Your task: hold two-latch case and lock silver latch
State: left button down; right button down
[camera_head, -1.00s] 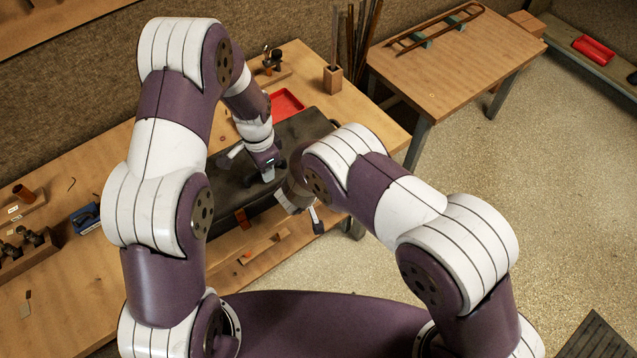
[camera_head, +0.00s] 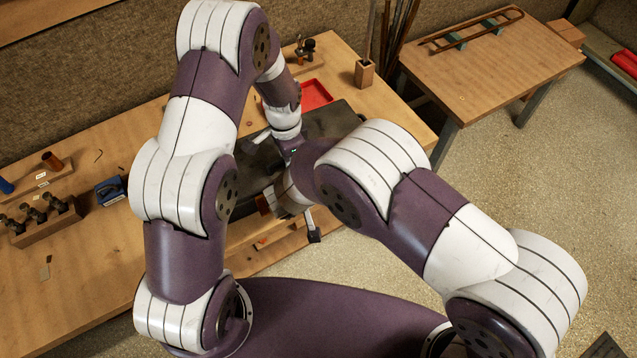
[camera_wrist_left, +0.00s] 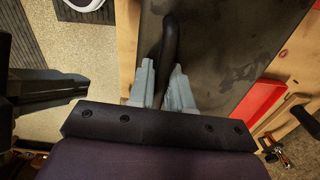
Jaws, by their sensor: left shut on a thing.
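The dark case (camera_head: 330,122) lies on the bench, mostly hidden behind my arms in the head view. In the left wrist view the case (camera_wrist_left: 230,45) fills the upper middle, with a black curved handle (camera_wrist_left: 170,40). My left gripper (camera_wrist_left: 164,68) is shut on that handle, its grey fingers on either side; in the head view it is partly hidden by the arms. My right gripper (camera_head: 313,233) hangs at the near side of the case, with one finger showing below the wrist; its opening is not clear. The silver latch cannot be made out.
A red tray (camera_head: 316,94) lies behind the case. A blue tool (camera_head: 110,191) and a wooden block with dark pieces (camera_head: 45,222) stand on the bench's left. A second table (camera_head: 490,65) stands at the back right, with open floor before it.

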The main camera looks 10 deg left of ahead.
pick_arm(q)
jog(key=c, duration=1)
grip_release()
jog(key=shift+o, duration=0.2)
